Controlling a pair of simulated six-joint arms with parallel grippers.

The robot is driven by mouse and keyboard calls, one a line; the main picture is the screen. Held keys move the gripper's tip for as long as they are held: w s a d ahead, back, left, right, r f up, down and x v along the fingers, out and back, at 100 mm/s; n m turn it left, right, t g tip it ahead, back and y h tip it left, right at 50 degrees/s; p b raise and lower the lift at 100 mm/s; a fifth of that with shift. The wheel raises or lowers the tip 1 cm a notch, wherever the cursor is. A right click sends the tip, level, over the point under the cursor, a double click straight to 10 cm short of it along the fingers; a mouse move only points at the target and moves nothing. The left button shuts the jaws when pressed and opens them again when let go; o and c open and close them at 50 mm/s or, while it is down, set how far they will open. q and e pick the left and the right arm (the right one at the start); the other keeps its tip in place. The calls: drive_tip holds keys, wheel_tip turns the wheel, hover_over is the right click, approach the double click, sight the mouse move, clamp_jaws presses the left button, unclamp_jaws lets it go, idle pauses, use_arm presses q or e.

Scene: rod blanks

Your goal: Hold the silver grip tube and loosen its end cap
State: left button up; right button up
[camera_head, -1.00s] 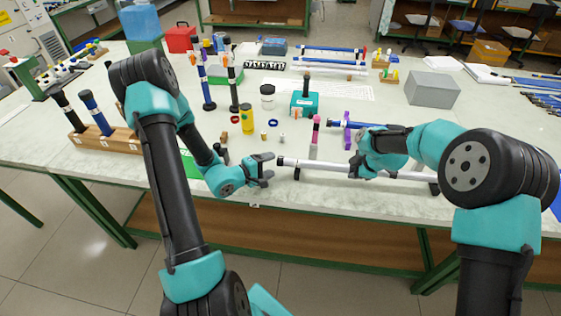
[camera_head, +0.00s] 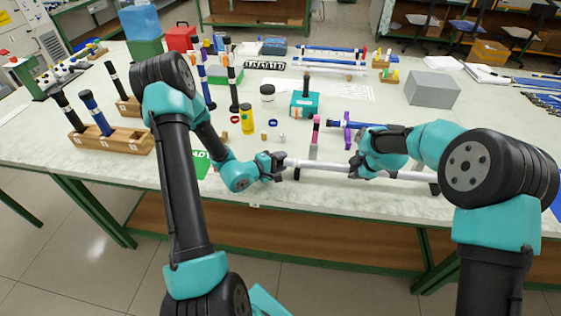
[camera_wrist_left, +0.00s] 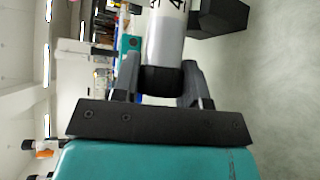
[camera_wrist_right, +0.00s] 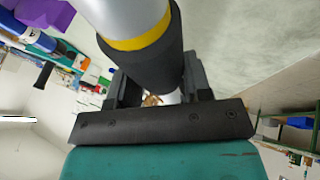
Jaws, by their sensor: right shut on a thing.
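The silver grip tube (camera_head: 318,166) lies level along the table's front edge on dark rests. In the left wrist view its silver end carries dark lettering (camera_wrist_left: 166,35) and a black end cap (camera_wrist_left: 163,80). My left gripper (camera_head: 277,167) is at this left end; its fingers (camera_wrist_left: 161,85) stand on both sides of the cap and look open. In the head view the gripper hides the cap. My right gripper (camera_head: 358,167) is shut around the tube further right, at a black sleeve (camera_wrist_right: 150,65) with a yellow band (camera_wrist_right: 139,35).
A dark rest (camera_head: 297,174) stands close to the left gripper; another (camera_head: 434,188) supports the right part. A pink-topped tube (camera_head: 315,137) and a purple stand (camera_head: 347,130) with a blue rod are just behind. A yellow bottle (camera_head: 246,120) and wooden racks (camera_head: 118,143) stand left.

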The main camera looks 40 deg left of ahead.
use_arm(q)
drive_tip(key=c, duration=0.4)
drive_tip(key=shift+g, duration=0.4)
drive_tip(key=n+g, duration=0.3)
drive_tip(key=shift+h, duration=0.4)
drive_tip(key=shift+n+g+h, duration=0.8)
drive_tip(key=shift+n+g, duration=0.6)
drive_tip(key=shift+g, duration=1)
drive_tip(key=n+g+h, duration=0.2)
drive_tip(key=g, duration=0.2)
drive_tip(key=shift+n+h, duration=0.3)
drive_tip(key=shift+h, duration=0.1)
drive_tip(key=n+g+h, duration=0.2)
drive_tip(key=g+h, duration=0.1)
drive_tip(key=shift+n+g, duration=0.3)
